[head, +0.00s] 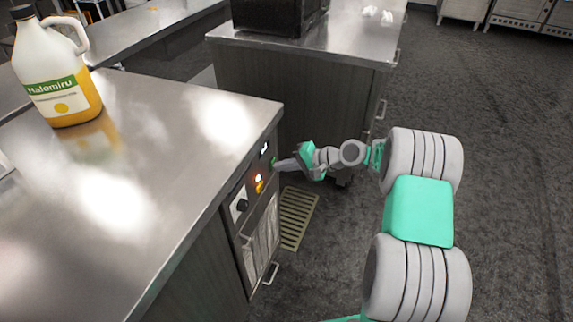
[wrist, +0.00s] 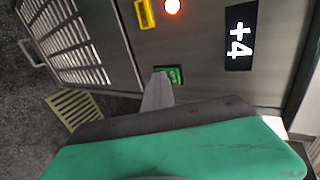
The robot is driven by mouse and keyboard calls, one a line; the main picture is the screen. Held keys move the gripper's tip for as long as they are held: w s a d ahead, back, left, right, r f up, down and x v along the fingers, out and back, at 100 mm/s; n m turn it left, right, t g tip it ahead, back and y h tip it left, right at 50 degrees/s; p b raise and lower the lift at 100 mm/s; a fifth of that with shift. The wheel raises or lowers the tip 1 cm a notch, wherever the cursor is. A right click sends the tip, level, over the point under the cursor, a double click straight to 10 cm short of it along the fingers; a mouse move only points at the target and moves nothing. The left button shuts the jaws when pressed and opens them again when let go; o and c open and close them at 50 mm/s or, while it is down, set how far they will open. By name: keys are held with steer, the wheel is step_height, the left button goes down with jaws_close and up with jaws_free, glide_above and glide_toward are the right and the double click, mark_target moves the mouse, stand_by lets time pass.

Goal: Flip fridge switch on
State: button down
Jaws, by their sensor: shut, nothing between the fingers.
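The fridge control panel (head: 250,192) is on the end face of the steel counter at left. A small green switch (wrist: 175,74) sits on it; in the head view only a sliver of green (head: 274,160) shows beside my fingertips. My gripper (head: 279,164) is shut and empty, pointing at the panel. In the wrist view its fingertips (wrist: 158,82) overlap the left part of the green switch and hide it. I cannot tell whether they touch it. A red-orange light (wrist: 172,6) is lit, and the display (wrist: 241,36) reads +4.
A yellow-framed part (wrist: 146,14) and a black knob (head: 242,206) are also on the panel, above a vent grille (head: 262,240). A jug (head: 55,70) stands on the counter. Another steel counter (head: 310,45) is behind my arm. Floor at right is clear.

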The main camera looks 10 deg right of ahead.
steer(key=shift+w+a+r+p, duration=0.15)
steer(key=shift+r+p, duration=0.1)
steer(key=shift+r, duration=0.2)
steer(key=shift+w+a+r+p, duration=0.15)
steer(key=shift+r+p, duration=0.1)
steer(key=shift+r, duration=0.3)
steer(key=shift+d, duration=0.1)
steer(key=d+f+p+v, duration=0.1)
steer(key=f+p+v, duration=0.1)
steer(key=v, duration=1.1)
steer(key=shift+s, duration=0.5)
